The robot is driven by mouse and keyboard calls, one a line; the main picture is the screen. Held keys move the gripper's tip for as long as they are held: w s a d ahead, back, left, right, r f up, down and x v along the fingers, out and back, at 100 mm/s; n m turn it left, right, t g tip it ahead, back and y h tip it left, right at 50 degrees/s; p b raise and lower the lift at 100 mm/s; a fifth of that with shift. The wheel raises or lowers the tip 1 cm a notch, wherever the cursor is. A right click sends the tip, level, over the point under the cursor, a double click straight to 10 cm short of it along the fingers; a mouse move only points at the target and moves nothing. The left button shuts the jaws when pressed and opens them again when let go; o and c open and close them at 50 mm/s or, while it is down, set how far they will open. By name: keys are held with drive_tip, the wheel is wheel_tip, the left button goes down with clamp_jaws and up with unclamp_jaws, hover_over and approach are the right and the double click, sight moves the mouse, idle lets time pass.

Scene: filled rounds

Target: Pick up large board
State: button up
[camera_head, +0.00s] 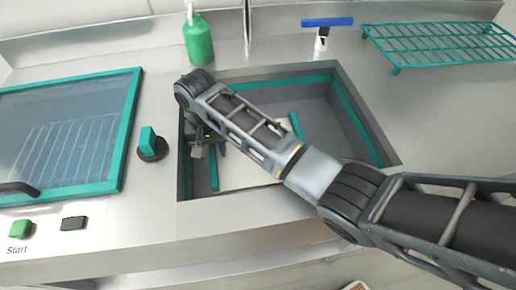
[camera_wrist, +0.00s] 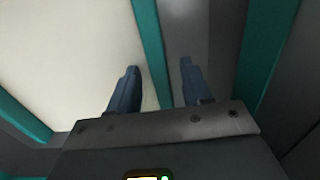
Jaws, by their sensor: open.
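The large board (camera_head: 250,172) is a pale, flat panel with teal edge strips, lying in the sink (camera_head: 192,188). My arm crosses in front of it and hides part of it. My gripper (camera_head: 208,150) is down in the sink at the board's left side in the head view. In the wrist view my gripper (camera_wrist: 158,78) is open, with two dark blue fingers apart. The board (camera_wrist: 75,60) fills the left of that view, and its teal edge strip (camera_wrist: 150,45) runs through the gap between the fingers. I cannot tell whether either finger touches it.
The sink has steep grey walls with a teal band (camera_head: 352,112). A green soap bottle (camera_head: 199,42), a tap (camera_head: 247,25), a blue-handled tool (camera_head: 325,28) and a teal rack (camera_head: 440,42) stand behind it. A teal knob (camera_head: 149,142) and a glass-lidded unit (camera_head: 65,135) are at left.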

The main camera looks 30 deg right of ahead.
clamp_jaws()
idle(0.4)
